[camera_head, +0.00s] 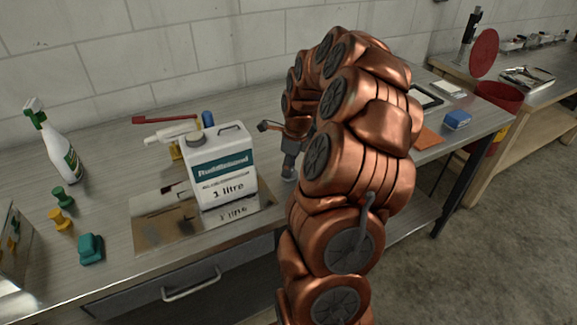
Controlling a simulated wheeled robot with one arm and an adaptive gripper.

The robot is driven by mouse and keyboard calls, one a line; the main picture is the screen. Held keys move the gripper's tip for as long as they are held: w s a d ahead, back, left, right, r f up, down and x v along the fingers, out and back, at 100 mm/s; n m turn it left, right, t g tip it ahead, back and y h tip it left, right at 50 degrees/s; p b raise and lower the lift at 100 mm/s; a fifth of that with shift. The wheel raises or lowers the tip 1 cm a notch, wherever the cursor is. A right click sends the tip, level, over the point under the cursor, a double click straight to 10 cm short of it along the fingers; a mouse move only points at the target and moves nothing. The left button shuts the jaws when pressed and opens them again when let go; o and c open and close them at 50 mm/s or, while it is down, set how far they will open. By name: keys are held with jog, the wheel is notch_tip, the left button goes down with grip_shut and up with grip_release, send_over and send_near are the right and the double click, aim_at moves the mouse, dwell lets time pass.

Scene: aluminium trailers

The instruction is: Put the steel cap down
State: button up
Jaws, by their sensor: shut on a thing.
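My gripper (290,172) is behind the bend of my copper-coloured arm, just right of the white jug, and points down close to the bench top. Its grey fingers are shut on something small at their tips. I take this to be the steel cap, but its shape is too small and too covered to make out. The metal bench (105,165) runs under the gripper; I cannot tell whether the held thing touches it.
The white 1 litre jug (222,170) stands upright on a shiny plate (155,232). A spray bottle (55,150), green (62,197), yellow (60,220) and teal (90,248) pieces stand left. A red-handled tool (165,120) lies behind. A blue box (457,119) sits right.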

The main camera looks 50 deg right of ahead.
aim_at(295, 175)
jog(key=shift+f, duration=0.4)
jog(key=shift+f, duration=0.15)
jog(key=o, duration=0.9)
jog(key=shift+r, duration=0.4)
jog(key=r+b, duration=0.1)
jog(key=r, duration=0.2)
jog(key=s+r+b, duration=0.1)
jog(key=r, duration=0.3)
jog(key=r+b, duration=0.1)
jog(key=r, duration=0.3)
jog(key=shift+s+d+r, duration=0.2)
jog(key=shift+s+d, duration=0.1)
jog(key=shift+d, duration=0.05)
